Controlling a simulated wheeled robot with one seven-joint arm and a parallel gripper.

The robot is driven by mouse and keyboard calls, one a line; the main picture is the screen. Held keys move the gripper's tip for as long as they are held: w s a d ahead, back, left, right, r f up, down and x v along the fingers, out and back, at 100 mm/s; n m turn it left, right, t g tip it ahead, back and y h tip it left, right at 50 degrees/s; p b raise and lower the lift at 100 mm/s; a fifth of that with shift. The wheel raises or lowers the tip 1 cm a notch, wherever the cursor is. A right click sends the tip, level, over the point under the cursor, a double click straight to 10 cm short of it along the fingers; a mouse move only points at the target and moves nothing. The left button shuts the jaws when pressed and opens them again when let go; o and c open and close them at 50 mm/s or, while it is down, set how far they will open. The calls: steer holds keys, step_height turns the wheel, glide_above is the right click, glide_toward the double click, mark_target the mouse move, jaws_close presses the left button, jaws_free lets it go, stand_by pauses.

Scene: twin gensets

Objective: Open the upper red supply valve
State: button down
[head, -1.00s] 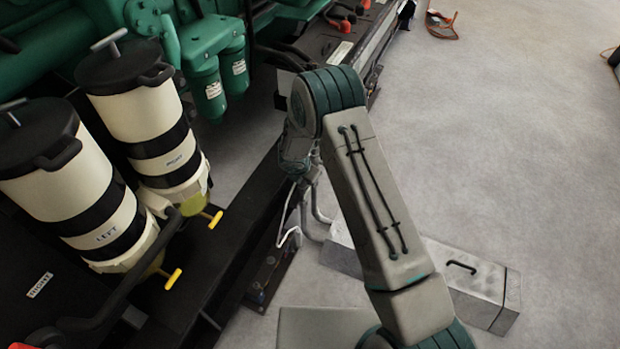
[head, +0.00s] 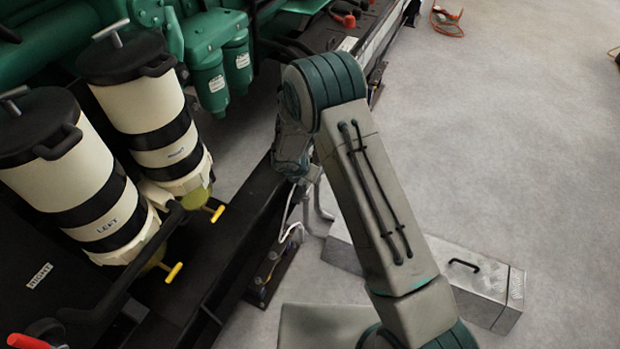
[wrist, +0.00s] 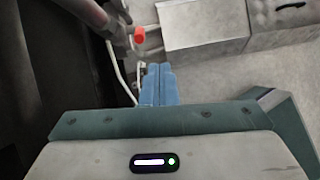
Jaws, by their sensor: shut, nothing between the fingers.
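In the wrist view my gripper (wrist: 158,72) has its two blue fingers together, with nothing between them. A red-orange tip (wrist: 139,34) on a grey pipe-like part lies beyond the fingertips, slightly left and apart from them in the picture. I cannot tell whether it is the upper red supply valve. In the head view a red handle (head: 28,341) is cut off at the bottom left corner, and a small red part (head: 345,18) shows at the top on the engine base. My fingers are hidden behind the arm in the head view.
Two cream filter canisters (head: 150,118) with black bands and yellow drain handles (head: 173,273) stand at left on a black frame. Green engine parts (head: 208,85) are behind. A grey metal box (head: 480,290) lies on the floor right of my arm. The floor further right is mostly open.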

steer(key=s+d+f+n+t+h+b, duration=0.3)
steer(key=f+n+h+b, duration=0.15)
steer(key=f, duration=0.35)
steer(key=s+d+f+n+t+h+b, duration=0.2)
steer(key=s+d+f+n+h+b, duration=0.15)
steer(key=f+b, duration=0.35)
steer(key=s+a+f+n+t+y+b, duration=0.25)
steer(key=a+n+t+y+b, duration=0.5)
steer(key=n+t, duration=0.65)
steer(key=w+d+r+n+g+b, duration=0.1)
steer(key=w+r+b, duration=0.3)
steer(key=w, duration=0.9)
steer(key=shift+d+r, duration=0.35)
steer(key=shift+r, duration=0.6)
steer(key=shift+w, duration=0.1)
